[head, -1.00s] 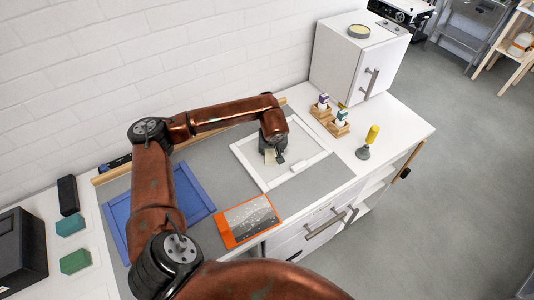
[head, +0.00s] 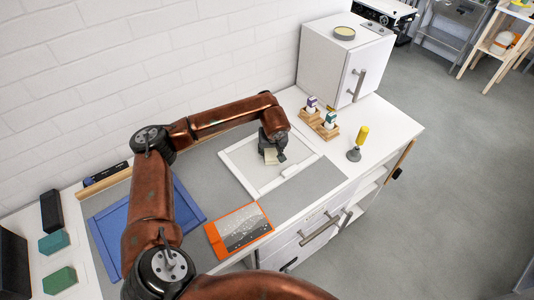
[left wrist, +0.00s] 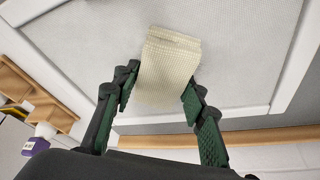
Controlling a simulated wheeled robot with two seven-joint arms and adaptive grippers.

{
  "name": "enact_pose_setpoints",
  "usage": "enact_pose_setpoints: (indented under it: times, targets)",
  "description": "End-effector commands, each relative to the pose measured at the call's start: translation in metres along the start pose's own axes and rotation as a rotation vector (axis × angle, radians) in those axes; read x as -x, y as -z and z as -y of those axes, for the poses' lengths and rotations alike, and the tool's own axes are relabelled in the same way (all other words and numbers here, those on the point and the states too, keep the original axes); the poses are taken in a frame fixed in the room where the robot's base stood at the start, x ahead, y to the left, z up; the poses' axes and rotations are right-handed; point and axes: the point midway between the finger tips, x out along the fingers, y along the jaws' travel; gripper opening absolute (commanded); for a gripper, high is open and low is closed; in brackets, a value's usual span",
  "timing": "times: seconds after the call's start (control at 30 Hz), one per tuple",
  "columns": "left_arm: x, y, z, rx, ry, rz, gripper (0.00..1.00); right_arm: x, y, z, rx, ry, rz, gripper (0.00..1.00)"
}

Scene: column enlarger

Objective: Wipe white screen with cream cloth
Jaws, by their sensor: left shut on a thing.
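The white-framed screen (head: 246,174) lies flat on the grey mat on the bench in the head view. My left gripper (head: 272,157) is over the screen, pointing down. It is shut on the cream cloth (head: 270,156), which hangs between the fingers. In the left wrist view the cream cloth (left wrist: 168,62) is folded and sits between the green-padded fingers (left wrist: 160,98), over the pale mesh of the screen (left wrist: 240,60). Whether the cloth touches the mesh is hard to tell. My right gripper is not in view.
A blue frame (head: 187,205) and an orange-framed screen (head: 212,235) lie left of the white one. A white squeegee-like bar (head: 300,166) lies on its front edge. Wooden holders with small bottles (head: 330,120), a yellow-handled tool (head: 361,135) and a white cabinet (head: 325,65) stand right.

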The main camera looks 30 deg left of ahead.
Motion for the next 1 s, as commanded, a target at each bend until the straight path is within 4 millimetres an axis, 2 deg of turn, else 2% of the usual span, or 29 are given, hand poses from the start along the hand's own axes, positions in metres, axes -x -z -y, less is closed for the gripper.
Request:
enact_pose_setpoints:
  times: [0.3, 0.73, 1.0]
  targets:
    - [-0.007, 0.011, -0.022, -0.001, -0.001, 0.002, 0.2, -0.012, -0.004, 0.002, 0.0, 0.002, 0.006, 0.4]
    - [-0.007, 0.014, -0.025, -0.001, -0.001, 0.001, 0.2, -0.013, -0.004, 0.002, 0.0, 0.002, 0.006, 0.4]
    - [-0.013, 0.023, -0.043, 0.0, -0.001, 0.002, 0.2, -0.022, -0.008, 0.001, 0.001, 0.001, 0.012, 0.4]
